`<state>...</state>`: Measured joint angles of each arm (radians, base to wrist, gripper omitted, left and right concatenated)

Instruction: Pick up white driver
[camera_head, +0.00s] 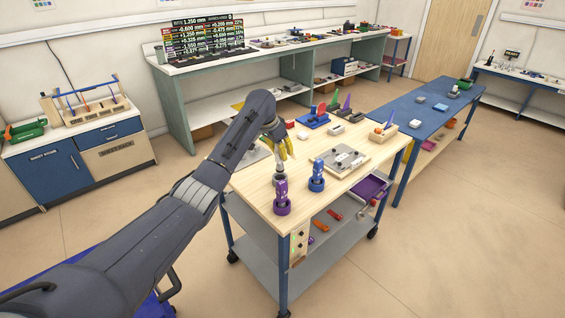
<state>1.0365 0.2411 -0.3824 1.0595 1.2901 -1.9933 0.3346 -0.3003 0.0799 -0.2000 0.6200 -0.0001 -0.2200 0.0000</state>
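My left gripper (280,156) comes in from the left, with yellow fingers pointing down over the near left part of the wooden-topped cart (245,185). A blue upright piece (317,178) stands just to the right. My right gripper is out of view.
Blue and coloured pieces (313,118) stand farther back. A blue table (425,107) stands beyond.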

